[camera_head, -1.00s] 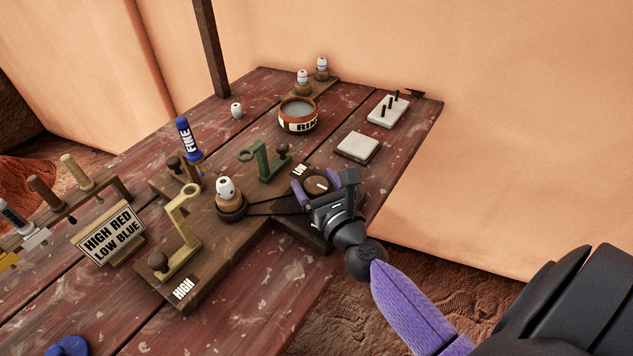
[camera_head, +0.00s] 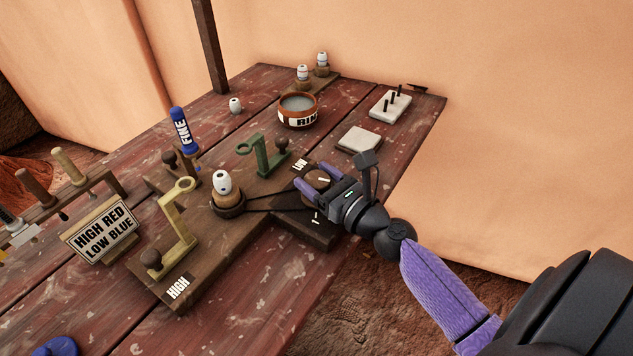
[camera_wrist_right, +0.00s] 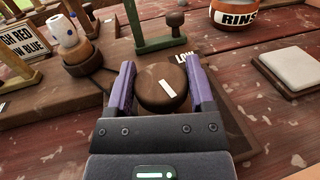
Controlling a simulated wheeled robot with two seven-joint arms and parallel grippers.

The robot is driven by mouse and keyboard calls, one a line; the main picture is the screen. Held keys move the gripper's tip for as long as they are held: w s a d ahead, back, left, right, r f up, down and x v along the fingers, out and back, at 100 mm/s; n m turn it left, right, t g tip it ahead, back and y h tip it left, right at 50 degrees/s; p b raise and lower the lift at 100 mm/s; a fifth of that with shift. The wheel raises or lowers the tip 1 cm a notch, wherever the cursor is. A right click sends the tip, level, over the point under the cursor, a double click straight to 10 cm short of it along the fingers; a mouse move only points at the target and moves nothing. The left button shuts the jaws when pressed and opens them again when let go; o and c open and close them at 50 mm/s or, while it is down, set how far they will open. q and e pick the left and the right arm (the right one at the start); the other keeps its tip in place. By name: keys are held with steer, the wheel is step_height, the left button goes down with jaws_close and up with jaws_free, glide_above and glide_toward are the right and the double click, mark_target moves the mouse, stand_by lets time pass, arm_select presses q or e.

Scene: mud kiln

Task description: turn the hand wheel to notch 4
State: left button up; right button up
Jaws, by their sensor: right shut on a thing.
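The hand wheel (camera_head: 318,179) is a round brown knob with a white bar on top. It sits at the right end of the dark wooden stand (camera_head: 270,215). In the wrist view, the wheel (camera_wrist_right: 160,95) is between the two purple fingers of my right gripper (camera_wrist_right: 160,68), which is shut on it. In the head view, my right gripper (camera_head: 313,177) reaches the wheel from the right. A LOW label (camera_head: 300,164) lies behind the wheel, and a small white mark (camera_head: 315,217) is in front of it. I cannot read a notch number. My left gripper is not in view.
A belt runs from the wheel to a turntable with a white bead (camera_head: 222,182). A yellow arm (camera_head: 178,225) and a green arm (camera_head: 262,156) stand on either side. A HIGH RED LOW BLUE sign (camera_head: 100,230) stands left. A RINSE bowl (camera_head: 298,112) is behind.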

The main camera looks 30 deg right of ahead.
steer(key=shift+f+n+g+y+b, duration=0.1)
steer(key=shift+n+g+y+b, duration=0.3)
steer(key=shift+n+y+b, duration=0.65)
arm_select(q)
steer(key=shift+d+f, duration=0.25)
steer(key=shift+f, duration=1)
arm_select(e)
steer(key=shift+n+y, duration=0.25)
steer(key=shift+y, duration=0.7)
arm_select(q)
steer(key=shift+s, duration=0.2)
arm_select(e)
steer(key=o, duration=1.2)
steer(key=shift+s+d, duration=0.15)
steer(key=shift+s, duration=0.2)
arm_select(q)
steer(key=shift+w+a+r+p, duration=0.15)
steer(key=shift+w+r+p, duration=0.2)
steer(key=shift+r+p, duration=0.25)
arm_select(e)
steer(key=v, duration=0.9)
steer(key=shift+d+r, duration=0.1)
steer(key=shift+r, duration=0.1)
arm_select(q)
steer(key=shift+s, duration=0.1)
